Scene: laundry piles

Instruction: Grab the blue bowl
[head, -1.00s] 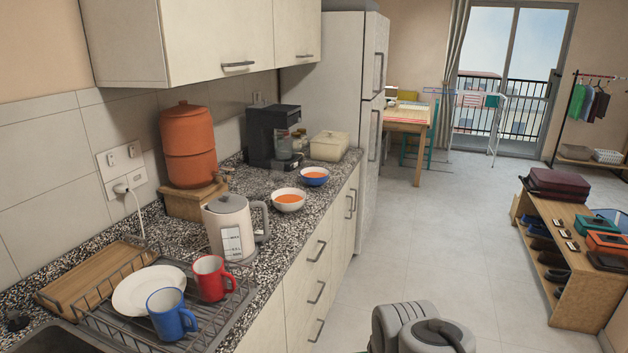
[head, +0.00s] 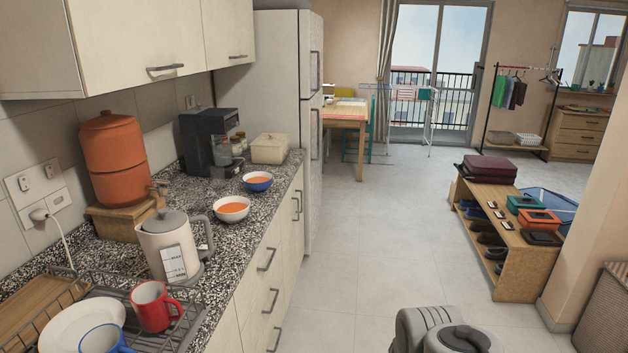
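The blue bowl (head: 257,183) sits upright on the speckled counter (head: 217,269) near its front edge, with orange contents inside. A white bowl (head: 232,210), also with orange contents, stands just in front of it, nearer to me. Part of my own arm shows at the bottom of the head view, well to the right of the counter. My gripper is not in view.
A kettle (head: 174,245), an orange water dispenser (head: 114,158), a coffee machine (head: 208,140) and a cream container (head: 269,149) stand around the bowls. A dish rack (head: 187,322) holds mugs and a plate. The floor (head: 345,262) beside the counter is clear; a shoe bench (head: 527,258) stands right.

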